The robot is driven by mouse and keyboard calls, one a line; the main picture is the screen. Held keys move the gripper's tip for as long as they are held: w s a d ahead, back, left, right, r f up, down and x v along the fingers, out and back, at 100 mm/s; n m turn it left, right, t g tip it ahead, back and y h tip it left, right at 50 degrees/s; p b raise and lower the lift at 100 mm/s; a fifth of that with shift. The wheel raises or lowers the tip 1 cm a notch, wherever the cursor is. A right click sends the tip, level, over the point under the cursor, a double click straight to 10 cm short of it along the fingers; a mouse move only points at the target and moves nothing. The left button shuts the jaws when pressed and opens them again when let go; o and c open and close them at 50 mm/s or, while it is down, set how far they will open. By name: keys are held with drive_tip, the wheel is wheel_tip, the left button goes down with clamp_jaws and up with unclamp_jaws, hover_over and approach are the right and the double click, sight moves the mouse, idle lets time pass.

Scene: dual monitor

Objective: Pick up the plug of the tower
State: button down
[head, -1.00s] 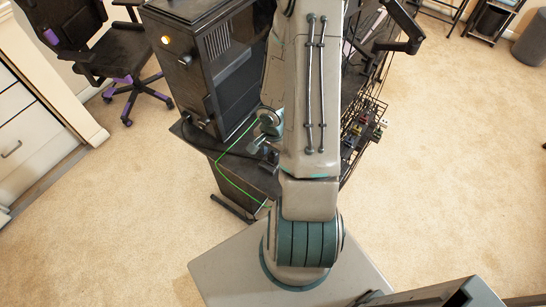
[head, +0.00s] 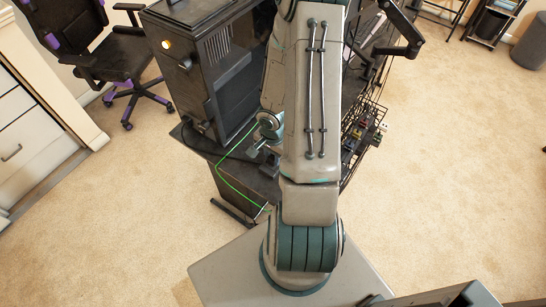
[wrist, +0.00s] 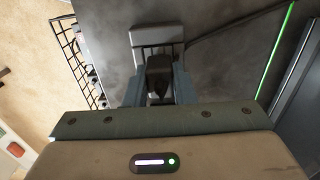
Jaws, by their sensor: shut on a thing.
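The tower (head: 190,85) is a tall black computer case with a lit orange button, left of my arm in the head view. The plug (wrist: 159,72) is a small black piece between my fingertips in the wrist view. My gripper (wrist: 159,88) is shut on it, one finger on each side. A light grey block (wrist: 157,36) shows just beyond the plug, over the dark desk top. I cannot tell whether plug and block touch. In the head view, my arm hides most of the gripper and the plug.
A thin green cable (wrist: 276,50) runs along the right in the wrist view. A dark cable runs across the desk (wrist: 105,28). A black wire basket (head: 361,134) with small items hangs right of my arm. An office chair (head: 115,65) stands at the left.

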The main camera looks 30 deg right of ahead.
drive_tip(key=r, duration=0.2)
drive_tip(key=s+d+r+p, duration=0.1)
drive_tip(key=r, duration=0.1)
drive_tip(key=s+d+r+p, duration=0.6)
drive_tip(key=s+r+p, duration=0.1)
drive_tip(key=r, duration=0.3)
drive_tip(key=shift+s+d+r, duration=0.15)
drive_tip(key=shift+s+r, duration=0.25)
drive_tip(key=shift+s, duration=0.2)
